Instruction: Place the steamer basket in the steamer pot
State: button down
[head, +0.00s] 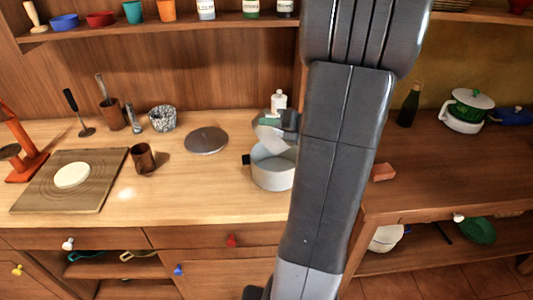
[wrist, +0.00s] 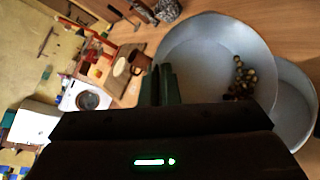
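The steamer basket is a pale grey round vessel (wrist: 205,65) with small brown and green pieces bunched at one side. In the head view the basket (head: 271,139) is tilted above the pot and partly hidden by my arm. My gripper (wrist: 160,85) has its fingers close together at the basket's rim and appears shut on it; in the head view the gripper (head: 270,119) is at the basket's upper edge. The steamer pot (head: 270,173) is light grey with a dark side handle and stands on the counter. Its rim also shows behind the basket in the wrist view (wrist: 300,110).
A flat grey lid (head: 206,140) lies left of the pot. A brown cup (head: 143,159), a speckled pot (head: 162,118) and a board with dough (head: 110,190) are further left. A white bottle (head: 279,100) stands behind the pot. A red block (head: 383,172) lies on the right counter.

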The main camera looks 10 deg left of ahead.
jog(key=shift+f, duration=4.8)
jog(key=shift+f, duration=0.1)
jog(key=shift+f, duration=0.15)
jog(key=c, duration=1.7)
grip_release()
jog(key=shift+b, duration=0.3)
jog(key=b, duration=0.1)
send_near(276, 153)
jog(key=shift+s+d+r, duration=0.35)
jog(key=shift+d, duration=0.15)
